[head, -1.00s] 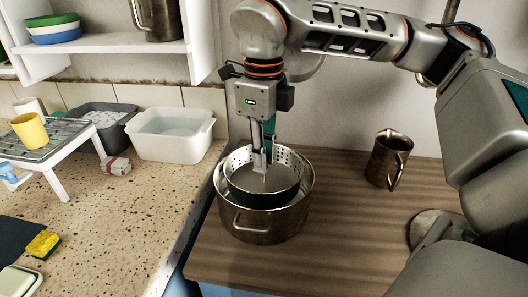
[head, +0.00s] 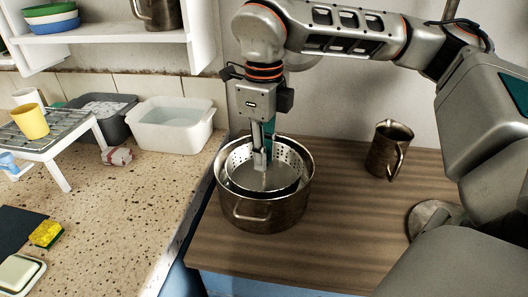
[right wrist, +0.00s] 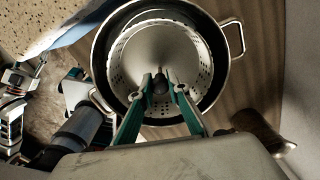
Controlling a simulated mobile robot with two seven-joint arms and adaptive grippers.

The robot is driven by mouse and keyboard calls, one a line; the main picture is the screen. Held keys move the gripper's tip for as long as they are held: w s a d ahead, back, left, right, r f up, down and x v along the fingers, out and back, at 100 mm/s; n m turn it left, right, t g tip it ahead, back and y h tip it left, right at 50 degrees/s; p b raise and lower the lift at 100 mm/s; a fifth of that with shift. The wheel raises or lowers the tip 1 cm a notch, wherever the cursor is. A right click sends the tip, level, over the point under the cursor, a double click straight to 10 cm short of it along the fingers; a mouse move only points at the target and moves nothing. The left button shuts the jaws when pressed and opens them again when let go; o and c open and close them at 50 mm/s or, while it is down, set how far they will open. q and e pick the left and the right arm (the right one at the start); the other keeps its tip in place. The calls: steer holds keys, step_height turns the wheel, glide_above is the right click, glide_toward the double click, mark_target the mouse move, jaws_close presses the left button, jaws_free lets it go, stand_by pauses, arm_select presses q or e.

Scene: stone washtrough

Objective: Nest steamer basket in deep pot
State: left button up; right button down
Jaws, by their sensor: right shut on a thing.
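The deep pot (head: 262,213) is a wide brown metal pot with side handles, standing upright on the wooden counter. The steamer basket (head: 291,158) is a silvery perforated bowl inside the pot's mouth, roughly level. Whether its bottom touches the pot's floor is hidden. My right gripper (head: 264,176) points straight down into the basket, shut on its central post. In the right wrist view the fingers (right wrist: 160,84) close around the dark post top, and the basket (right wrist: 200,68) lies within the pot's rim (right wrist: 228,75), with a dark gap between them.
A metal jug (head: 388,150) stands right of the pot on the wooden counter (head: 330,235). A white tub (head: 170,125), a grey tub (head: 105,115) and a rack (head: 45,133) with a yellow cup are on the speckled worktop. A shelf (head: 110,48) hangs above.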

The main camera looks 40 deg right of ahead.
steer(key=shift+f, duration=0.65)
arm_select(q)
steer(key=shift+f, duration=0.1)
arm_select(e)
steer(key=shift+f, duration=0.3)
steer(key=shift+f, duration=0.1)
arm_select(q)
steer(key=shift+w+r+p, duration=0.25)
steer(key=shift+r+p, duration=0.05)
steer(key=shift+r, duration=0.3)
arm_select(e)
steer(key=shift+f, duration=0.2)
stand_by(1.1)
steer(key=c, duration=1.4)
jaws_free()
arm_select(q)
steer(key=shift+r, duration=0.1)
arm_select(e)
steer(key=shift+r+p, duration=1.2)
steer(key=shift+r, duration=0.45)
arm_select(q)
steer(key=w+r+t+p, duration=0.1)
steer(key=w+r+p, duration=0.2)
steer(key=r, duration=0.7)
steer(key=shift+w+r+t, duration=0.15)
steer(key=shift+w+t, duration=0.15)
steer(key=shift+t, duration=0.1)
arm_select(e)
steer(key=shift+r, duration=1.85)
